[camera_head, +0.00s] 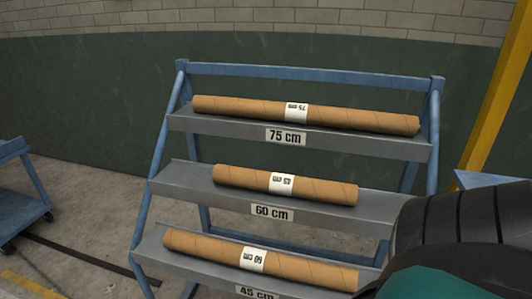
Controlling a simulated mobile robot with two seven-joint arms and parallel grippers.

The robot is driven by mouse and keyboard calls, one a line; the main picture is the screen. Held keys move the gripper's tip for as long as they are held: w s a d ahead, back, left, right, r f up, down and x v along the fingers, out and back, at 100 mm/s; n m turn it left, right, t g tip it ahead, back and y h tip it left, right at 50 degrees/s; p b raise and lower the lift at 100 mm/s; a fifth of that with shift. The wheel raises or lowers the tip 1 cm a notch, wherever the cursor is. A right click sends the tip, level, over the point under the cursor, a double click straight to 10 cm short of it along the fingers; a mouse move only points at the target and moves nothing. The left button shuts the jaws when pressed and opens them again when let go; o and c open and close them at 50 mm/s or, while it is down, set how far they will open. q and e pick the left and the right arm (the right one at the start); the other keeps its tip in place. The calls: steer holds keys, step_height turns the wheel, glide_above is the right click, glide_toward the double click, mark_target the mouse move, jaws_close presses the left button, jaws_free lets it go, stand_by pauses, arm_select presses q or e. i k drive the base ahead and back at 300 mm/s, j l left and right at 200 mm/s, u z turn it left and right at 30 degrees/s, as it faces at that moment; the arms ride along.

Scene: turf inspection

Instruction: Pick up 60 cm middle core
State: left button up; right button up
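A blue-framed rack holds three brown cardboard cores on grey sloped shelves. The core on the middle shelf (325,190) lies above the plate reading 60 cm (272,212). It is the shortest of the three, and its white upside-down label seems to read 45 cm. A longer core (205,247) lies on the bottom shelf above the 45 cm plate (256,293); its upside-down label seems to read 60 cm. The longest core (240,105) lies on the top shelf above the 75 cm plate (286,137). Neither gripper is in view.
A black ridged and teal part, apparently of my arm, covers the lower right and hides the rack's lower right end. A blue cart (20,205) stands at the left. A yellow post (497,95) rises at the right. Concrete floor (90,200) is clear left of the rack.

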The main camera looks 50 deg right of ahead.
mark_target(340, 278)
steer(key=i+l+z, duration=0.1)
steer(key=i+z, duration=0.15)
steer(key=z, duration=0.15)
steer(key=i+z, duration=0.25)
steer(key=z, duration=0.2)
steer(key=i+z, duration=0.25)
steer(key=z, duration=0.15)
steer(key=i+j+z, duration=0.1)
steer(key=i+z, duration=0.35)
steer(key=k, duration=0.05)
